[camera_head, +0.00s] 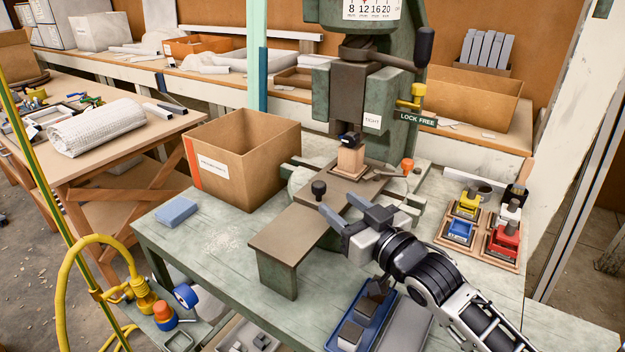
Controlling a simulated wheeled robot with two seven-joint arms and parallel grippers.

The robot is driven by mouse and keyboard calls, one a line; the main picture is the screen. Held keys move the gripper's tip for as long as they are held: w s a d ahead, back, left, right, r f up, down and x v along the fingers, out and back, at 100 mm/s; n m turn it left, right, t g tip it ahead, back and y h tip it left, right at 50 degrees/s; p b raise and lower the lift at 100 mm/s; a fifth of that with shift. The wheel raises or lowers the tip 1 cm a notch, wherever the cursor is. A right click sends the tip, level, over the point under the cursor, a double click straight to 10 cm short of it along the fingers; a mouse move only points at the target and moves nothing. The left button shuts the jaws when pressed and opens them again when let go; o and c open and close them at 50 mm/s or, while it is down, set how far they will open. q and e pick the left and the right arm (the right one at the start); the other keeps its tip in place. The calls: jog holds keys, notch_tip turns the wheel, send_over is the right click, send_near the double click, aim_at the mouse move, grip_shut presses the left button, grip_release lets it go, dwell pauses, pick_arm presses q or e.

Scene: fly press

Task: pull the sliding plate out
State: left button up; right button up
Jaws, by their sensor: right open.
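The fly press (348,95) stands on the bench, with a wooden block (351,158) under its ram. A flat brown-grey plate (345,190) lies beneath the block. A black knob (318,187) stands at the plate's near left end. A longer flat surface (285,240) runs from there toward the front left, on a support leg. My right gripper (336,201) is open, its two grey fingers pointing up and left toward the knob. The knob is just beyond the fingertips, not visibly gripped. I cannot tell whether they touch. My left gripper is out of view.
A cardboard box (240,160) stands left of the press and a blue block (176,212) lies near the bench's left edge. A tray of coloured parts (455,250) sits at right. An orange-tipped lever (407,165) and a "LOCK FREE" sign (418,119) are on the press.

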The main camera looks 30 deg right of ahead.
aim_at(314, 184)
jog(key=w, duration=0.3)
jog(key=w+a, duration=0.1)
jog(key=w, duration=0.5)
jog(key=shift+w+a, duration=0.2)
jog(key=shift+w, duration=0.15)
grip_shut()
